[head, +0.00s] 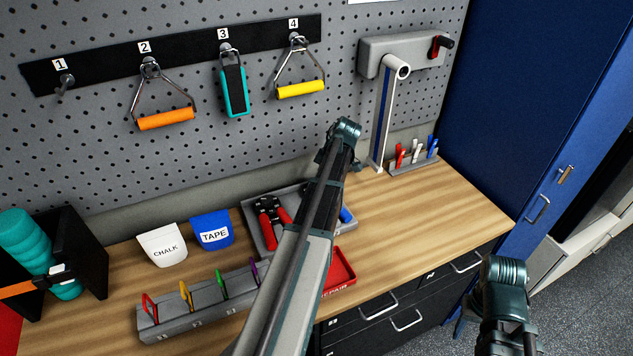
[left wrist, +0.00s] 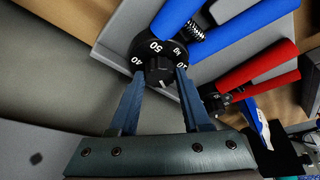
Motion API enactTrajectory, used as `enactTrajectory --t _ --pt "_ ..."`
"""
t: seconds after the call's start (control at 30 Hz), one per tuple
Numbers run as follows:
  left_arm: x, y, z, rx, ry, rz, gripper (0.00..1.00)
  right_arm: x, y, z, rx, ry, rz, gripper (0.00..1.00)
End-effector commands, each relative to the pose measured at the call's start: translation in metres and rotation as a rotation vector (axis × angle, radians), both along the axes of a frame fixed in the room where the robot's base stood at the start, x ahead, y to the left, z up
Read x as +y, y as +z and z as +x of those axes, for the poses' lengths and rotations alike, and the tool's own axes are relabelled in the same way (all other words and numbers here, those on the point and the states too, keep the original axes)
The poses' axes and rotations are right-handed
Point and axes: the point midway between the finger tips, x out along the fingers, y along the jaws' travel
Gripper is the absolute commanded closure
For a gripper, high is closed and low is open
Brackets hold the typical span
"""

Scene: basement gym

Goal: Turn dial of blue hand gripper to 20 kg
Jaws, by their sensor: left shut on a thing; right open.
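The blue hand gripper (left wrist: 240,40) lies in a grey tray and fills the upper part of the left wrist view. In the head view only a blue bit of it (head: 346,214) shows beside my arm. Its round black dial (left wrist: 148,46) shows 40, 50 and "kg"; another number is partly covered. My left gripper (left wrist: 156,92) has its two blue fingers either side of the dial's black knob (left wrist: 158,70), shut on it. I cannot tell the setting for certain. My left gripper is hidden in the head view.
A red-handled hand gripper (head: 285,214) lies in the same tray (head: 250,222). A red repair tray (head: 343,276), tape pouch (head: 211,231), chalk pouch (head: 162,246) and a rack of coloured clips (head: 207,311) stand nearby.

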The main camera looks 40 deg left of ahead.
Motion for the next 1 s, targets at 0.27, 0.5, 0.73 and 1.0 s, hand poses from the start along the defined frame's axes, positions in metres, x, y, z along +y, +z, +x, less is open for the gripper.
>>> enactTrajectory --t 0.27,0.5,0.73,1.0 --pt "0.000 0.000 0.000 -0.001 -0.001 -0.001 0.22 0.000 0.000 0.000 0.000 0.000 0.000 0.50" --pt "0.000 0.000 0.000 0.000 -0.001 0.000 0.22 0.000 0.000 0.000 0.000 0.000 0.000 0.50" --pt "-0.003 0.009 0.001 0.001 -0.002 0.000 0.22 0.000 0.009 0.000 0.000 0.000 0.000 0.50" --pt "-0.013 0.040 0.005 0.000 -0.001 0.000 0.22 0.000 0.040 0.000 0.000 0.001 0.000 0.50"
